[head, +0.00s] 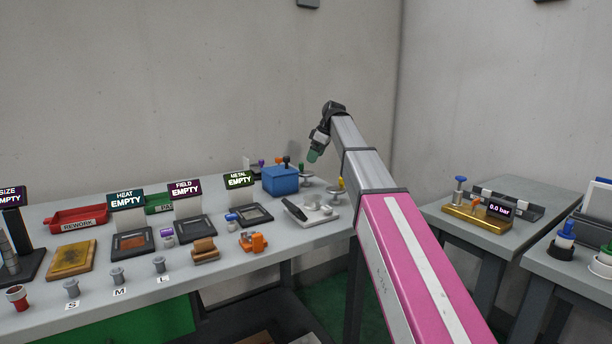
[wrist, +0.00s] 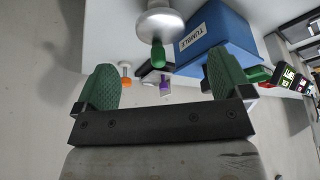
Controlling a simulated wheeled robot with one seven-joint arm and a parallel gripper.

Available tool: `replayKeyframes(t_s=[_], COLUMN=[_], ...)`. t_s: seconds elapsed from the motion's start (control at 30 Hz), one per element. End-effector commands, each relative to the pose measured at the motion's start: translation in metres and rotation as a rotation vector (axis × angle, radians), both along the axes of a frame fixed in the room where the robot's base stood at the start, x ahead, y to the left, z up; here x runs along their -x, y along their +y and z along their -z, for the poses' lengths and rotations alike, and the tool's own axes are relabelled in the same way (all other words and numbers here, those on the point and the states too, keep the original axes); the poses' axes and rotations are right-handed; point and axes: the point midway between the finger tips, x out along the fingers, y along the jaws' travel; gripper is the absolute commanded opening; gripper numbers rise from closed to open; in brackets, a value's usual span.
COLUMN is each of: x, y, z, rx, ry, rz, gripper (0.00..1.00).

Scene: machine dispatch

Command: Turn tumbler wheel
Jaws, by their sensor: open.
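The tumbler is a blue box (head: 281,181) at the back right of the long table; in the wrist view its blue side (wrist: 215,40) carries a label reading "TUMBLE". A pale round wheel (wrist: 160,22) with a green handle (wrist: 158,55) is beside the box in the wrist view. My gripper (head: 313,154) is above the right end of the table, near the box. In the wrist view my gripper (wrist: 162,68) has its two green fingers wide apart. The green handle appears between the fingertips, with gaps on both sides; contact is not visible.
A separate table with a brass gauge fixture (head: 478,218) is to the right, across a gap.

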Motion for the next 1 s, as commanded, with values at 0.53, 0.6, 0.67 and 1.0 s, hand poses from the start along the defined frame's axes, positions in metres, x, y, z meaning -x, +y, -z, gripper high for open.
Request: replayKeyframes(t_s=[0.53, 0.6, 0.67, 1.0], x=[-0.008, -0.009, -0.009, -0.01], y=[0.032, 0.034, 0.035, 0.035], z=[0.079, 0.084, 0.086, 0.088], rx=[0.002, 0.002, 0.002, 0.001], ry=[0.002, 0.002, 0.002, 0.001], rz=[0.003, 0.003, 0.003, 0.004], gripper=[0.97, 0.97, 0.97, 0.9])
